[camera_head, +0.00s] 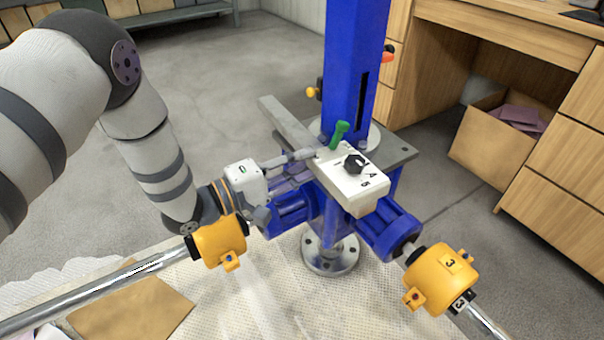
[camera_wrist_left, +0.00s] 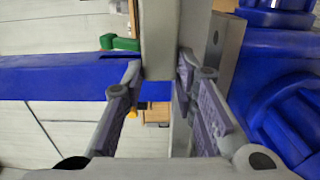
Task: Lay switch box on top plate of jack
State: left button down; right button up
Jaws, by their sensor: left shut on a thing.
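In the left wrist view the fingers (camera_wrist_left: 160,75) grip both sides of the box (camera_wrist_left: 172,40), and the green lever shows behind. My right gripper is not in view.
A blue column (camera_head: 352,70) rises behind the plate. Yellow collars (camera_head: 440,278) sit on steel rods left and right of the jack. A wooden desk (camera_head: 550,190) and a cardboard box (camera_head: 495,140) stand at right.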

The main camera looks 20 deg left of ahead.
pick_arm(q)
jog(key=shift+f, duration=0.75)
jog(key=shift+f, duration=0.15)
jog(key=c, duration=1.3)
grip_release()
